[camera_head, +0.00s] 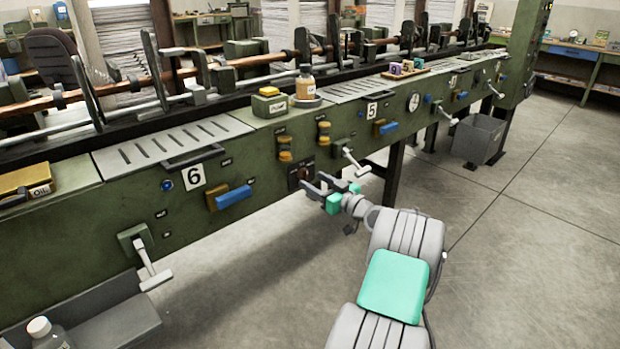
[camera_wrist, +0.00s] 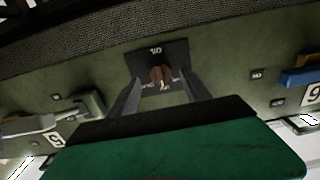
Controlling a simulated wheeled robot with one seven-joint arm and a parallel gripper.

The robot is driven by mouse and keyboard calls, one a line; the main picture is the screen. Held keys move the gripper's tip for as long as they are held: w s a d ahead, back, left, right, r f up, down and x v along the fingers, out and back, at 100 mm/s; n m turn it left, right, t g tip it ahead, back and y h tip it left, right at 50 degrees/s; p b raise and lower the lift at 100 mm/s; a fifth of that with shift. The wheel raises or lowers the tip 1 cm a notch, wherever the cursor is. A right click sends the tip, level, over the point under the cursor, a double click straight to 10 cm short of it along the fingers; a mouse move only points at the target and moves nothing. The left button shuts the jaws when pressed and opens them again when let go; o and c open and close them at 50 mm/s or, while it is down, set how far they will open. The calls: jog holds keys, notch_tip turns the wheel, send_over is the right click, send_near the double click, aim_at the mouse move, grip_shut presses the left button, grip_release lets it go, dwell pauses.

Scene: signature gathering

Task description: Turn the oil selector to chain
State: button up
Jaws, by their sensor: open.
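The oil selector (camera_wrist: 161,76) is a reddish-brown knob on a dark plate (camera_wrist: 143,61), marked "OIL", on the green machine's front panel. In the head view the selector (camera_head: 303,173) sits low on the panel between stations 6 and 5, partly covered by my gripper. My gripper (camera_head: 312,181) is right in front of it with its fingers pointing at the panel. In the wrist view the knob lies between the two open fingers (camera_wrist: 160,88). I cannot tell whether they touch it. The small words around the knob are too small to read.
A white-handled lever (camera_head: 355,160) sticks out just right of my gripper. A blue-handled lever (camera_head: 232,197) and another white lever (camera_head: 150,265) are to the left. A yellow oil box (camera_head: 25,182) is at far left. The floor on the right (camera_head: 530,240) is clear.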

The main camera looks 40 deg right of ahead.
aim_at(305, 175)
jog(key=w, duration=0.2)
jog(key=shift+w+a, duration=0.1)
jog(key=shift+w, duration=0.3)
jog(key=shift+c, duration=0.6)
grip_shut()
